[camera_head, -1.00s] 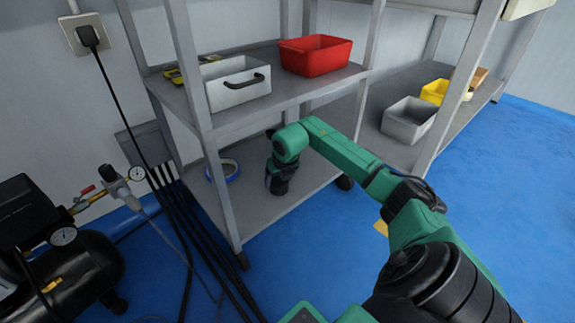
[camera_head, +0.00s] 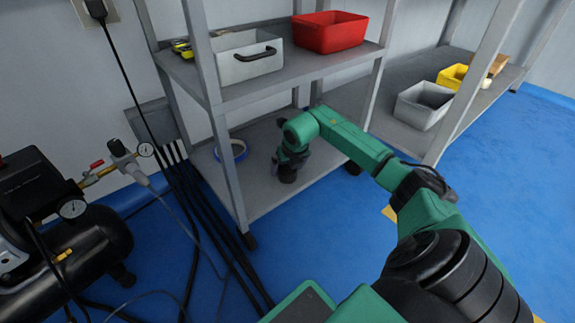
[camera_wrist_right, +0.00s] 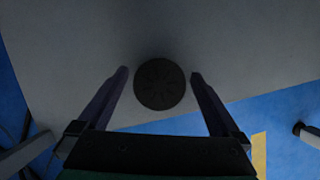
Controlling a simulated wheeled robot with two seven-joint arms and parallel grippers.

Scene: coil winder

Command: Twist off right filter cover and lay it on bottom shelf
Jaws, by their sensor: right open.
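My right gripper (camera_head: 290,165) is low over the bottom shelf (camera_head: 262,196), pointing down. In the right wrist view its two fingers (camera_wrist_right: 160,76) are spread apart. A dark round ribbed cover (camera_wrist_right: 160,84) lies on the grey shelf surface (camera_wrist_right: 60,55), between and just beyond the fingertips, with a visible gap on each side. In the head view the cover (camera_head: 287,176) shows as a dark shape under the gripper, partly hidden by it. My left gripper is not in view.
A blue tape roll (camera_head: 232,150) lies on the bottom shelf to the left. The upper shelf holds a grey box (camera_head: 245,65) and a red bin (camera_head: 330,32). Shelf posts (camera_head: 228,165) stand close to my arm. A compressor (camera_head: 75,245) and hoses are at the left.

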